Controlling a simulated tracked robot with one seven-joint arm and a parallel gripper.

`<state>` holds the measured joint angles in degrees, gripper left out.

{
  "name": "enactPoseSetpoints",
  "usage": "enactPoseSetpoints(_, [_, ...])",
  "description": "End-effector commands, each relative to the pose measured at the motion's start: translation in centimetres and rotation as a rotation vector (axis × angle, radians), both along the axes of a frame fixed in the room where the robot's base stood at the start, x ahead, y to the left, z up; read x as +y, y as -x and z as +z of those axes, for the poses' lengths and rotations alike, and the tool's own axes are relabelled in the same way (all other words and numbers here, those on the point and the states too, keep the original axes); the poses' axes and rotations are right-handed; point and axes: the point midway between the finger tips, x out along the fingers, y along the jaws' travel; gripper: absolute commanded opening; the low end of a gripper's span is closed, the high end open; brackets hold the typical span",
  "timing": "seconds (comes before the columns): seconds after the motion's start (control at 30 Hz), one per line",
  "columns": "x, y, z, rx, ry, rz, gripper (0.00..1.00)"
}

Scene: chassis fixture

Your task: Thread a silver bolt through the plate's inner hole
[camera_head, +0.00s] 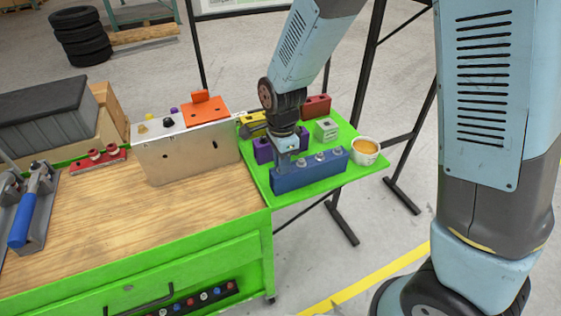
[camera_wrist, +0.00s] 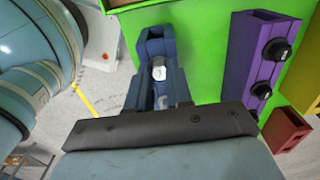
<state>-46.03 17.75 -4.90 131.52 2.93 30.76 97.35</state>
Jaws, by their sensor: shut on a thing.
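The silver metal plate (camera_head: 188,158) stands upright on the wooden bench, with small dark holes in its face. A blue bolt rack (camera_head: 310,174) stands on the green side shelf, with silver bolts (camera_head: 320,156) along its top. My gripper (camera_head: 284,158) points down at the rack's left end. In the wrist view my gripper (camera_wrist: 158,88) is shut on a silver bolt (camera_wrist: 159,72), whose head shows between the fingers. The blue rack (camera_wrist: 156,42) lies right behind it. I cannot tell whether the held bolt is still seated in the rack.
A purple rack (camera_wrist: 250,60) with black knobs is close beside my gripper. A bowl (camera_head: 364,150), a pale green block (camera_head: 326,130) and a red block (camera_head: 316,106) share the shelf. An orange bracket (camera_head: 205,110) sits on the plate's top. The wooden bench top before the plate is clear.

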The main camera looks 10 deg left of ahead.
Motion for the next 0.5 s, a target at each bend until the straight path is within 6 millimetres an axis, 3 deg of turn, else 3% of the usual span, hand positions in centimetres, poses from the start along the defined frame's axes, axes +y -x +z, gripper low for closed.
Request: enactPoseSetpoints(0.5, [0.0, 0.0, 2.8, -0.002, -0.001, 0.0, 0.0])
